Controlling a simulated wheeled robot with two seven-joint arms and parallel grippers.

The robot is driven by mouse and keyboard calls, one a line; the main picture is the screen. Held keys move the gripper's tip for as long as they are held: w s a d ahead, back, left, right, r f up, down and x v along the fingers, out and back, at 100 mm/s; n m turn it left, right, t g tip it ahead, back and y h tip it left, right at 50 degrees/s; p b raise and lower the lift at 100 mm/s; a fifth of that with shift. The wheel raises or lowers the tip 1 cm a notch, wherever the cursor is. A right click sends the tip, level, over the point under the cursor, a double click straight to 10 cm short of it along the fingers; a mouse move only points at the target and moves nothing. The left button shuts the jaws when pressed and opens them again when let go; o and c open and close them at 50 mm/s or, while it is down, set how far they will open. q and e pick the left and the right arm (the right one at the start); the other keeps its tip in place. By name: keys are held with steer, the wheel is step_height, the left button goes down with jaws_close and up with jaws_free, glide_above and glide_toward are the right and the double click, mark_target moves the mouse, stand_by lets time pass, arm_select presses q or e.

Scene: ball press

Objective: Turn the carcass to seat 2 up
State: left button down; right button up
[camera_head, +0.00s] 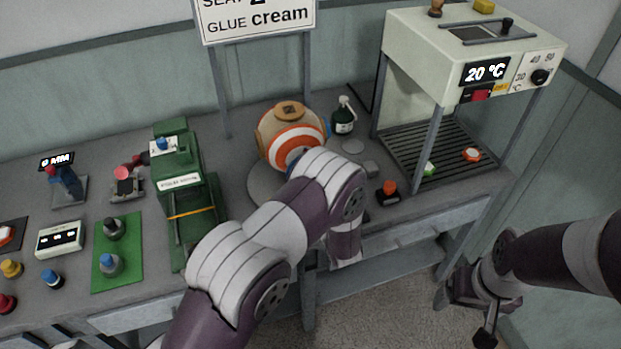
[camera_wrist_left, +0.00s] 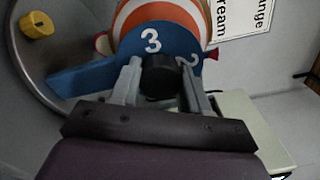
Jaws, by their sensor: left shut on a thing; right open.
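The carcass (camera_head: 277,128) is a tan ball with orange and white bands, standing on a round grey base (camera_head: 262,188). A square tan opening shows on its top. In the left wrist view the orange and white ball (camera_wrist_left: 185,12) sits behind a blue ring part (camera_wrist_left: 105,76) with a white 3 and another partly covered numeral. My left gripper (camera_wrist_left: 163,78) is shut on a black knob (camera_wrist_left: 158,80) in front of the blue part. In the head view my left arm hides this gripper and the ball's lower front. My right gripper (camera_head: 487,318) is open and empty, low at the right.
A sign (camera_head: 258,18) reading seat 2, glue cream stands behind. A green press (camera_head: 180,185) is left of the ball, a green bottle (camera_head: 343,118) right of it. The oven (camera_head: 470,60) reads 20 °C. Small coloured pieces crowd the table's left.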

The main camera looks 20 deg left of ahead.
arm_select(q)
steer(key=c, duration=0.5)
jaws_free()
steer(key=shift+c, duration=0.2)
steer(key=b+v, duration=0.2)
steer(key=v, duration=1)
steer(key=shift+s+d, duration=0.25)
